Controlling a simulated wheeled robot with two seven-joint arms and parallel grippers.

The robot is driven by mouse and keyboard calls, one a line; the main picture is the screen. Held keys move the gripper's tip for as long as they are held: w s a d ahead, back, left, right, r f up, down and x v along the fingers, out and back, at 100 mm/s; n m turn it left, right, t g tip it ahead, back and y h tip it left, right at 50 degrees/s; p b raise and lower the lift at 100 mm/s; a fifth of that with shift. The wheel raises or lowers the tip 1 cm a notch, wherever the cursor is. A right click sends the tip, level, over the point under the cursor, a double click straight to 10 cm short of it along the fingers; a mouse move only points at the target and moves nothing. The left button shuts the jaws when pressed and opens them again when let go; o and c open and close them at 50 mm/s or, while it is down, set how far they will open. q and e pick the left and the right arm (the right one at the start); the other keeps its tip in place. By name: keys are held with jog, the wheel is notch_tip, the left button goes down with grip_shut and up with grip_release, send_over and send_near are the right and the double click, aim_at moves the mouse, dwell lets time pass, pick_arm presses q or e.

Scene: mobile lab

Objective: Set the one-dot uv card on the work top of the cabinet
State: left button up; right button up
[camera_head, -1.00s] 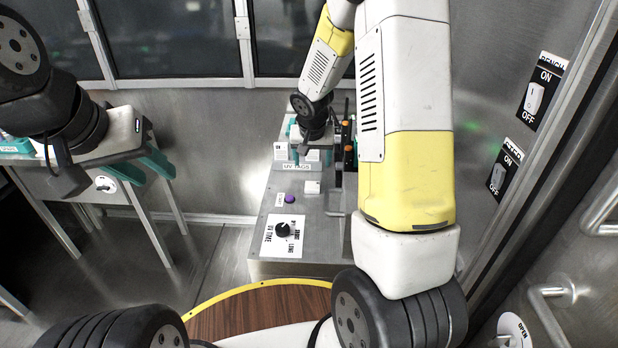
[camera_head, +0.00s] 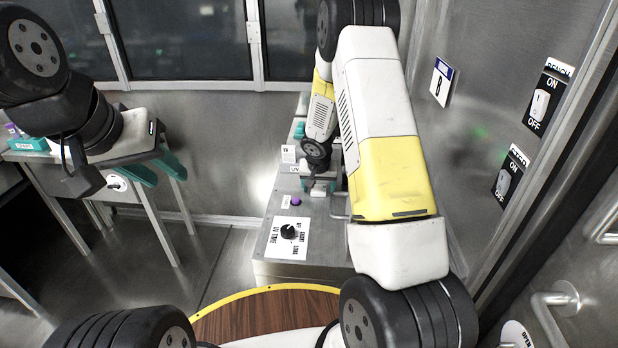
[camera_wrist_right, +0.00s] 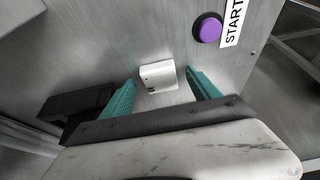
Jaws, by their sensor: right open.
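A small white card block (camera_wrist_right: 158,76) with tiny dark marks lies on the bare metal work top (camera_wrist_right: 95,50) of the cabinet. I cannot read its dots. In the right wrist view my right gripper (camera_wrist_right: 162,80) is open, with its teal fingers on either side of the block and its tips near it; I cannot tell whether they touch. In the head view my right gripper (camera_head: 320,185) is down over the cabinet top (camera_head: 270,258), and the block is hard to make out there. My left gripper (camera_head: 167,178) is open and empty, at the left, away from the cabinet.
A purple START button (camera_head: 295,201) and a UV time dial (camera_head: 288,232) are on the cabinet's near part. Other white blocks (camera_head: 288,153) stand further back. A bench (camera_head: 135,140) stands at left. Wall switches (camera_head: 541,104) are at right, close to my right arm.

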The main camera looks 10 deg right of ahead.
grip_shut()
jog(key=shift+r, duration=0.15)
